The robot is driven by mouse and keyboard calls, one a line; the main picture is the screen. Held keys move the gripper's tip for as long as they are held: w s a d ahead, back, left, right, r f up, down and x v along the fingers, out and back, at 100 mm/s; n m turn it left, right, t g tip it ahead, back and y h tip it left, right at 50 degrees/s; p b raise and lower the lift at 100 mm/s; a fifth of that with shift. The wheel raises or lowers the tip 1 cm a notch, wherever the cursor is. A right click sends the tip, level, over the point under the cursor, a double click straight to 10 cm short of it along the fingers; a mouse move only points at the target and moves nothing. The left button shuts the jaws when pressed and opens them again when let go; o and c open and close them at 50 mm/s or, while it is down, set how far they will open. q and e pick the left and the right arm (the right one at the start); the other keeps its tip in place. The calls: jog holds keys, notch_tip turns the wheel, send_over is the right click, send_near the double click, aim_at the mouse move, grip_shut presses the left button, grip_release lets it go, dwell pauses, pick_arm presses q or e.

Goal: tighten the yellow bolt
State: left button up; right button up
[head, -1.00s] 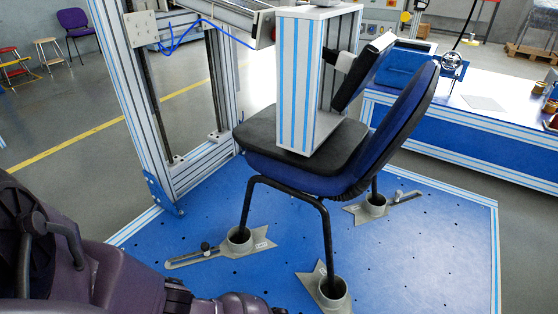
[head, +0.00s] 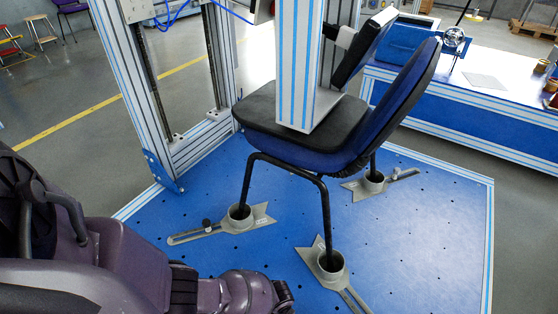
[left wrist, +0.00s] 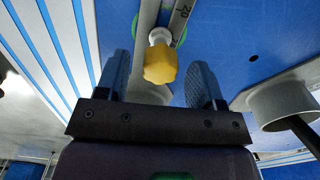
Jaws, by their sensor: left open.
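The yellow bolt (left wrist: 160,64) shows in the left wrist view as a knob with a pale collar on a slotted grey clamp arm against the blue plate. My left gripper (left wrist: 159,75) is open, with one finger on each side of the bolt in the picture and a visible gap on both sides. I cannot tell whether the fingertips reach its depth. The head view does not show the bolt; my left arm covers the lower left there. The chair (head: 295,135) stands with its legs in grey cup clamps. My right gripper is not in view.
Grey clamps (head: 325,262) with cups and slotted arms hold the chair legs on the blue platform (head: 410,235). In the left wrist view a cup (left wrist: 283,103) with a leg stands right of my fingers. A metal frame (head: 160,100) rises behind the platform.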

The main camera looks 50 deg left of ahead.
pick_arm(q)
jog(key=shift+n, duration=1.3)
jog(key=shift+w+n+p, duration=0.1)
jog(key=shift+n+p, duration=0.2)
jog(key=shift+n, duration=1.7)
jog(key=n, duration=0.4)
